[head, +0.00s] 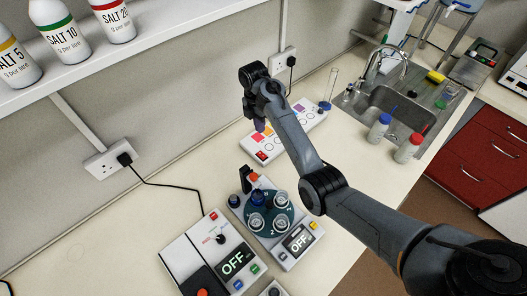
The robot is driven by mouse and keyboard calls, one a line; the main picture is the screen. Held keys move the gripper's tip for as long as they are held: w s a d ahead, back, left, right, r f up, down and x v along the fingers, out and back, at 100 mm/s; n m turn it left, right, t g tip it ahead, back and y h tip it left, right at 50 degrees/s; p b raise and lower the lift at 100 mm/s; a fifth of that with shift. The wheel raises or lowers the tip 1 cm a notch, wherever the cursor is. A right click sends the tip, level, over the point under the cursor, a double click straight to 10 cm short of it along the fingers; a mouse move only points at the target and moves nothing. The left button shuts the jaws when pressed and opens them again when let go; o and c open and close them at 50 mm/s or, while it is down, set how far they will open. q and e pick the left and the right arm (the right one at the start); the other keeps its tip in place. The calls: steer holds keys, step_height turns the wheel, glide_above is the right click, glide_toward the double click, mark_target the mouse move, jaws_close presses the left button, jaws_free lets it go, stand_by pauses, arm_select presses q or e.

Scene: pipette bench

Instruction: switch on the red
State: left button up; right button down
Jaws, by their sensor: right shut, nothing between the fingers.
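A long white panel (313,117) lies on the bench near the wall, with a row of coloured squares and round marks. A red block (262,156) sits at its near left end, and orange, yellow and purple squares run along it. My right gripper (259,125) is shut and empty, pointing down over the left part of the panel, close to the orange square (258,138). I cannot tell whether it touches the panel. My right forearm hides part of the panel. My left gripper is not in view.
A white device reading OFF (233,263) has a red switch (213,215). Beside it stands a round rack of vials (268,212) on a second OFF device. A sink (395,107) and capped bottles (408,147) are at right. A bottle shelf (120,52) overhangs the left.

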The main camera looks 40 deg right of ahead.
mark_target(264, 157)
steer(key=f, duration=0.4)
steer(key=s+f, duration=0.1)
steer(key=f, duration=0.7)
steer(key=shift+s+d+f, duration=0.1)
steer(key=shift+s+f, duration=0.25)
steer(key=shift+f, duration=0.65)
